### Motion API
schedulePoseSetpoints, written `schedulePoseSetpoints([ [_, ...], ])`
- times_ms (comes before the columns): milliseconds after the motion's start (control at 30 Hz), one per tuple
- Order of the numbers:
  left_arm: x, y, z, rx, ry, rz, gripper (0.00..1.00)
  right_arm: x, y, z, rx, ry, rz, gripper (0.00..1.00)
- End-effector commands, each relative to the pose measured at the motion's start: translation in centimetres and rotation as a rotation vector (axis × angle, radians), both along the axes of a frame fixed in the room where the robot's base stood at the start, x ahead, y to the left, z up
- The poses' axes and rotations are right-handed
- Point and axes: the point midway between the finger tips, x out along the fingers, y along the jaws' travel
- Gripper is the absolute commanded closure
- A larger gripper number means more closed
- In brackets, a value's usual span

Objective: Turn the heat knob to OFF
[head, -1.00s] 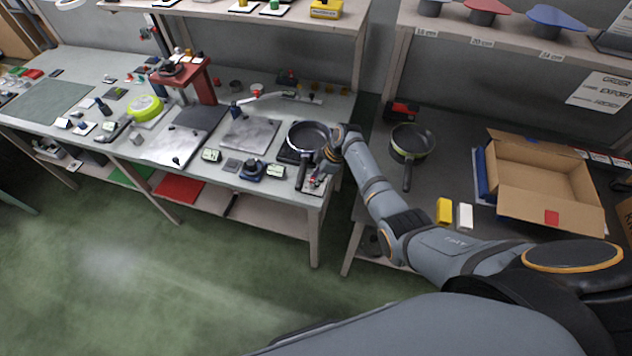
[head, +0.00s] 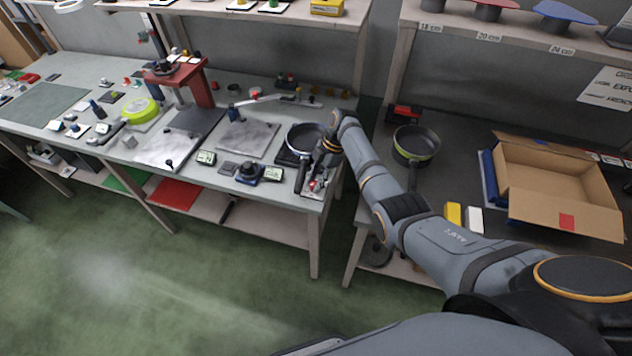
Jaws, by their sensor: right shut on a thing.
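My right gripper (head: 316,182) points down at the right end of the long bench, over a small pale control plate (head: 312,194) with a red part on it. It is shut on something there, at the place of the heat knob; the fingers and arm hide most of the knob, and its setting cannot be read. A dark pan (head: 304,138) sits on a black hot plate (head: 285,157) just behind the gripper, its handle running toward the front beside the control plate. My left gripper does not show.
A blue device with a black knob (head: 248,172) and small displays (head: 273,174) stand left of the pan. On the right bench are another pan (head: 415,142), an open cardboard box (head: 555,190), and yellow and white blocks (head: 453,216). A gap separates the benches.

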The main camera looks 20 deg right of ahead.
Motion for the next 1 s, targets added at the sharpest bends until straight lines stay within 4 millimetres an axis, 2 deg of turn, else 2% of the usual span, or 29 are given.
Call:
schedulePoseSetpoints([
  [367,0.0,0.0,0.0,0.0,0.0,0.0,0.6,0.0,0.0,0.1,-0.001,-0.002,0.004,1.0],
  [400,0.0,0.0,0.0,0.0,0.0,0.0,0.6,0.0,0.0,0.1,-0.001,-0.002,0.004,0.67],
  [533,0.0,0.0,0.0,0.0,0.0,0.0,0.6,0.0,0.0,0.0,-0.001,-0.001,0.004,0.49],
  [867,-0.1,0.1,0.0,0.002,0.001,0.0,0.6,0.1,-0.1,0.2,-0.001,-0.001,0.003,0.48],
  [1000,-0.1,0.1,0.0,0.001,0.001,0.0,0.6,0.3,-0.9,2.1,-0.001,-0.005,0.003,0.48],
])
